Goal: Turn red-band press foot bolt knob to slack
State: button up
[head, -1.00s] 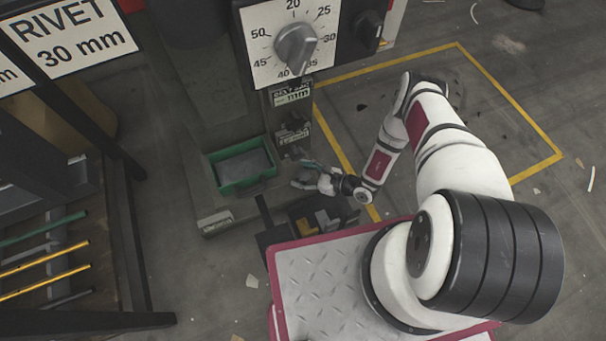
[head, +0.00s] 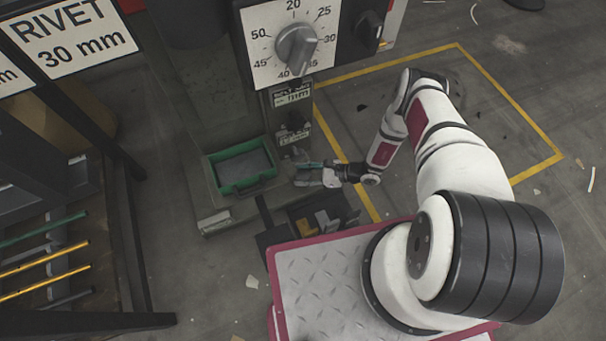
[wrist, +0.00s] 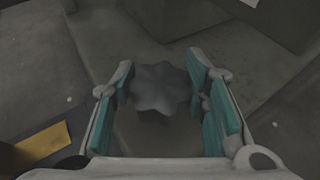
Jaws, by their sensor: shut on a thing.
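The foot bolt knob (wrist: 160,88) is a dark grey, star-shaped knob low on the press, seen from above in the wrist view. My gripper (wrist: 159,92) has its teal-padded fingers on either side of the knob and is shut on it. In the head view my gripper (head: 308,174) is low at the press's foot, right of the green tray; the knob is hard to make out there. The press (head: 205,110) is a dark grey-green machine. Whether it has a red band is not clear, though red patches show near its top.
The green tray (head: 214,184) sits on the press base, left of my gripper. A dial (head: 297,47) and black knob (head: 369,27) are above. A dark bin (head: 300,222) is below my gripper. A rod rack (head: 140,230) stands left. Yellow-lined floor at right is mostly clear.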

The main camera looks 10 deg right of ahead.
jog(key=n+g, duration=0.3)
jog(key=g, duration=0.1)
jog(key=shift+w+n+y, duration=0.1)
jog(key=shift+n+y, duration=0.3)
jog(key=shift+n+g, duration=1.7)
jog(key=shift+g, duration=0.4)
jog(key=shift+g+h, duration=0.3)
jog(key=o, duration=1.2)
jog(key=shift+c, duration=0.2)
jog(key=shift+d, duration=0.1)
jog(key=v, duration=1.1)
jog(key=shift+d+r, duration=0.15)
jog(key=shift+d, duration=0.25)
